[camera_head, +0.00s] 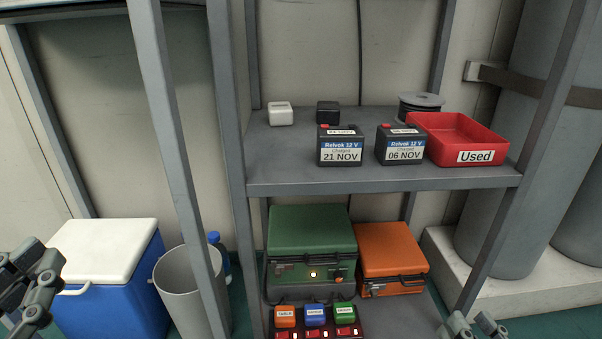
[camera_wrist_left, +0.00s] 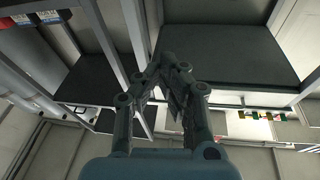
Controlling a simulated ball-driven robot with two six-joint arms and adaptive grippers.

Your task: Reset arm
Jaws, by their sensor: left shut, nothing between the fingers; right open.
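My left gripper (camera_head: 38,275) is at the lower left edge of the head view, in front of the blue cooler. In the left wrist view the left gripper (camera_wrist_left: 170,62) is shut with nothing between its fingers, in front of dark shelf undersides. My right gripper (camera_head: 474,325) shows only in part at the bottom right of the head view. It is open, with its two fingertips apart and nothing seen between them. Both grippers are clear of the shelf items.
The grey shelf (camera_head: 380,183) holds two batteries (camera_head: 340,150), a red "Used" tray (camera_head: 466,133) and a spool (camera_head: 420,104). Below are a green case (camera_head: 311,240) and an orange case (camera_head: 392,255). A cooler (camera_head: 108,285) and bin (camera_head: 190,285) stand left. Grey posts (camera_head: 165,120) rise between.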

